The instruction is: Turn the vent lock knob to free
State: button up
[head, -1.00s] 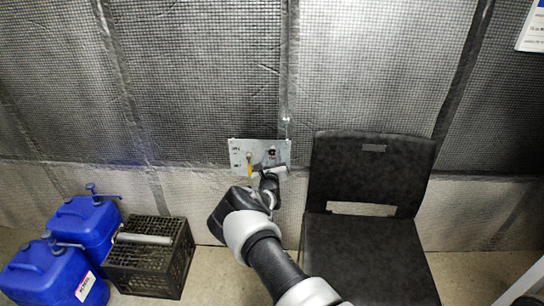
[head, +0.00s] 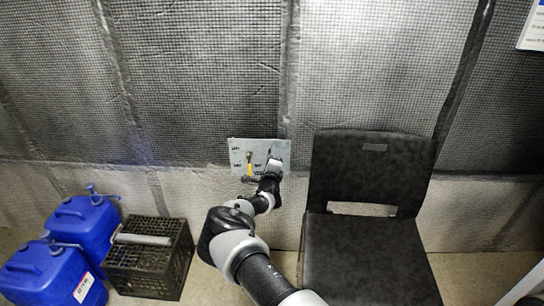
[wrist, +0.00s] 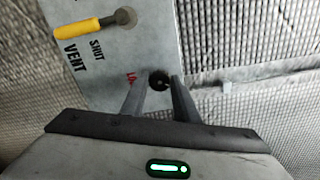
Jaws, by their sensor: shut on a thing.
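The vent lock knob (wrist: 159,80) is a small dark round knob on a grey metal panel (wrist: 106,75). In the wrist view my gripper (wrist: 157,85) has one finger on each side of it, shut on it. Red lettering beside it is partly covered by a finger. A yellow-handled lever (wrist: 80,29) sits on the same panel by the words VENT and SHUT. In the head view the panel (head: 240,157) is on the wall, with the yellow lever (head: 249,168) pointing down. My gripper (head: 274,166) is at its right part and hides the knob there.
A black chair (head: 370,235) stands close to the right of the panel. Blue canisters (head: 85,225) and a black crate (head: 150,265) stand on the floor at the left. Quilted wall covering surrounds the panel.

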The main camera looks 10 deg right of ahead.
jog(key=n, duration=0.6)
jog(key=shift+f+b, duration=0.1)
jog(key=shift+b, duration=0.3)
dwell(0.3)
jog(key=o, duration=1.1)
jog(key=shift+c, duration=0.2)
jog(key=s+a+p, duration=0.3)
jog(key=s+p, duration=0.2)
jog(key=s, duration=1.2)
jog(key=shift+a, duration=0.2)
jog(key=shift+s, duration=0.1)
